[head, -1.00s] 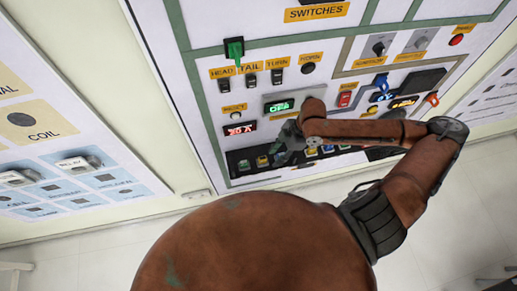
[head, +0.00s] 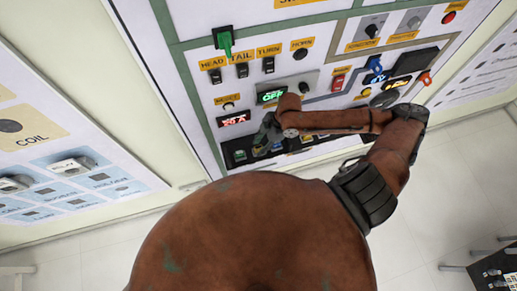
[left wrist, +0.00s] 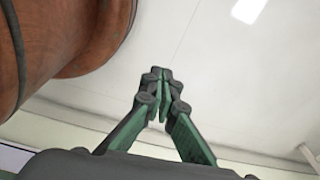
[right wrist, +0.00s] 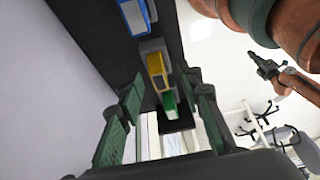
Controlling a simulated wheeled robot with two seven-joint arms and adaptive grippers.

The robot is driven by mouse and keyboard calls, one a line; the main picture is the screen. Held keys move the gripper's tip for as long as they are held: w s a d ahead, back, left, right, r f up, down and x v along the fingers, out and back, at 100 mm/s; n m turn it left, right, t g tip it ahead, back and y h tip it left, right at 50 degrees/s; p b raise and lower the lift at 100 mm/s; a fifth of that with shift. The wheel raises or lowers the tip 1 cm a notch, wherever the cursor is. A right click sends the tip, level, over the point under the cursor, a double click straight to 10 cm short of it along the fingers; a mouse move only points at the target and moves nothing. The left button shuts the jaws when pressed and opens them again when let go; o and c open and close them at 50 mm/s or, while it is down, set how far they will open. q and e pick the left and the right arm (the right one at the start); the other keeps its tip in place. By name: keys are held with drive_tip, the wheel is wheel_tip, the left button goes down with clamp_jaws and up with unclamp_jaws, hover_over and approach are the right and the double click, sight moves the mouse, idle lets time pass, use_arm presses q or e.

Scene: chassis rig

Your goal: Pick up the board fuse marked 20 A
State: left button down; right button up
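A row of coloured board fuses sits in a dark strip (head: 238,155) low on the upright panel. The right wrist view shows a blue fuse (right wrist: 136,17), a yellow fuse (right wrist: 157,66) and a green fuse (right wrist: 169,102). I cannot read ratings on them, so I cannot tell which is the 20 A one. My right gripper (right wrist: 165,82) is open and empty. Its fingers lie on either side of the yellow and green fuses in that view; contact is not clear. In the head view it (head: 264,134) partly covers the strip. My left gripper (left wrist: 163,76) is shut and empty, away from the panel.
Above the strip are a red display (head: 234,118), a green OFF display (head: 271,97), labelled switches and a green key-like part (head: 224,40). A second panel with a coil label (head: 38,140) stands at left. A dark rack (head: 490,270) is at lower right. Open floor lies between.

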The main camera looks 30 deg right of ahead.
drive_tip(key=c, duration=0.6)
clamp_jaws()
use_arm(q)
drive_tip(key=shift+s, duration=0.7)
drive_tip(key=shift+w, duration=0.2)
use_arm(e)
drive_tip(key=shift+r, duration=0.1)
